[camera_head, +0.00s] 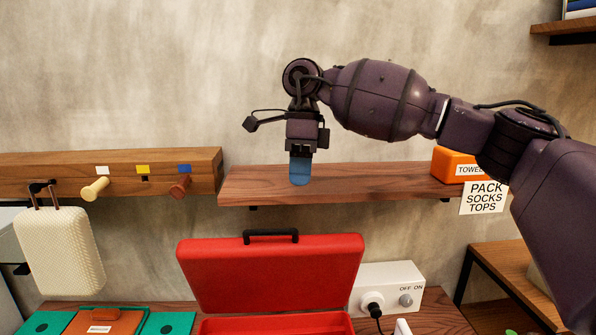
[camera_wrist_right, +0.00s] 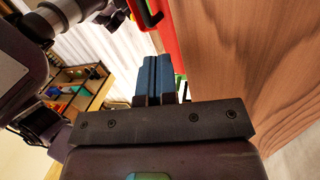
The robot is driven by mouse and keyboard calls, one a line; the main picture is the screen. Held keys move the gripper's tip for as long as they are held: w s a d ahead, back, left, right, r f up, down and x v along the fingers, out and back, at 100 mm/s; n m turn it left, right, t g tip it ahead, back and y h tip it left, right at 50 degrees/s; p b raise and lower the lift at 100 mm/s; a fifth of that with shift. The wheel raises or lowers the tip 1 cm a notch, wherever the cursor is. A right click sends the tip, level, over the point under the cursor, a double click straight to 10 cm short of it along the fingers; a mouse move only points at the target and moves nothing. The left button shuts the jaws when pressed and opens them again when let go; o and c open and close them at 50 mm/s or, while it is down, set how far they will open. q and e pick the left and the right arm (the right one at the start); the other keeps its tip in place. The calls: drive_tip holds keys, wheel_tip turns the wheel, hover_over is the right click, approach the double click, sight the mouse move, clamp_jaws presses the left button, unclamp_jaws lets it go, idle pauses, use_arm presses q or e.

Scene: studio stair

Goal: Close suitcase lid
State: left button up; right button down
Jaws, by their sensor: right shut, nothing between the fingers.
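The red suitcase (camera_head: 280,325) lies at the bottom of the head view, with only its back part in the picture. Its lid (camera_head: 270,275) stands open and upright, with a black handle (camera_head: 270,237) on its top edge. My right gripper (camera_head: 300,183) points down with blue fingers shut and empty. It appears above the lid's top edge, in front of the wooden shelf, apart from the lid. In the right wrist view the shut blue fingers (camera_wrist_right: 158,75) show beside a red strip of the suitcase (camera_wrist_right: 163,25).
A wooden shelf (camera_head: 390,183) runs behind my right gripper, with an orange box (camera_head: 452,166) and a paper sign. A white switch box (camera_head: 395,285) stands right of the suitcase. A cream bag (camera_head: 60,250) hangs from a peg rail (camera_head: 120,165) at left. Green and orange items lie lower left.

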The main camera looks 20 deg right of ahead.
drive_tip(key=x, duration=0.6)
drive_tip(key=shift+f, duration=0.15)
use_arm(q)
drive_tip(key=shift+w+r+p, duration=0.3)
drive_tip(key=shift+r, duration=0.15)
use_arm(e)
drive_tip(key=shift+a+f, duration=0.1)
drive_tip(key=shift+f, duration=0.45)
use_arm(q)
drive_tip(key=shift+f, duration=0.1)
use_arm(e)
drive_tip(key=shift+s, duration=0.1)
